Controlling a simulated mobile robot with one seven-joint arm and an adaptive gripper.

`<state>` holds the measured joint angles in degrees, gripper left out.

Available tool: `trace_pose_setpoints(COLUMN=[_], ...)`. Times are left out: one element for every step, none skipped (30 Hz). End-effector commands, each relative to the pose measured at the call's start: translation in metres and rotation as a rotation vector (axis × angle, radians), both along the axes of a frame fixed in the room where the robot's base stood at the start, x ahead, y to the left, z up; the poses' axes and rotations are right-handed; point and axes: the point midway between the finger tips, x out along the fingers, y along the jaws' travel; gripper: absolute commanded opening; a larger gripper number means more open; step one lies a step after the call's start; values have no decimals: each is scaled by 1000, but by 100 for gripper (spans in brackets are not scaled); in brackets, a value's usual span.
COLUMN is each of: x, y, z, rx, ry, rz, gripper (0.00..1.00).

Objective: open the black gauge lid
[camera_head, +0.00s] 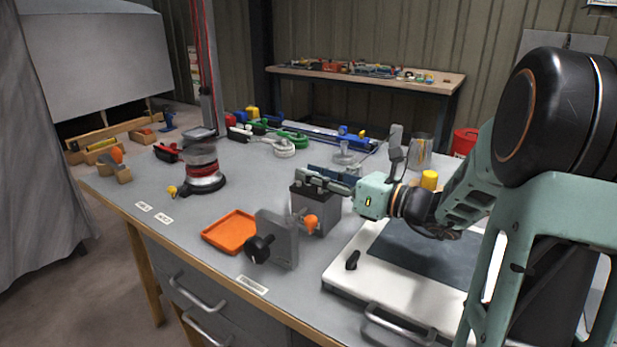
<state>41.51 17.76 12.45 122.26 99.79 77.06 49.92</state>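My gripper (309,179) reaches in from the right, with its fingers pointing left over a grey box (316,208) with a dark top. The fingers overlap the top of the box in this view. I cannot tell whether they touch it, or how far apart they are. A dark flat panel (347,171) shows just behind the fingers; I cannot tell whether it is a lid joined to the box. No lid can be surely made out as the black gauge lid. My gripper and wrist hide part of the area behind the box.
In front of the box stand a grey block with a black knob (261,248), an orange ball (311,222) and an orange tray (230,232). A red-and-black round device (203,170) is at left. A white case (340,278) lies at right. The left front tabletop is fairly clear.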

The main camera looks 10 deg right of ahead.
Motion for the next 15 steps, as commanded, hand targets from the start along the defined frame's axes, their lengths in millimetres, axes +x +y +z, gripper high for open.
trace_pose_setpoints(x=[3,5,6,7,8,9,9,9,9,9,9,9,9,9,9], y=[4,6,7,8,9,9,9,9,9,9,9,9,9,9,9], z=[-1,-1,-1,-1,-1,0,0,0,0,0,0,0,0,0,0], rx=[0,1,1,1,0,0,0,0,1,1,1,1,1,1,1], ry=[0,0,0,1,1,1,1,1,1,1,1,1,1,1,1], rz=[1,2,2,1,1,0,0,0,0,0,0,0,0,0,0], gripper=[25,25,25,25,25,25,25,25,25,25,25,25,25,22,18])
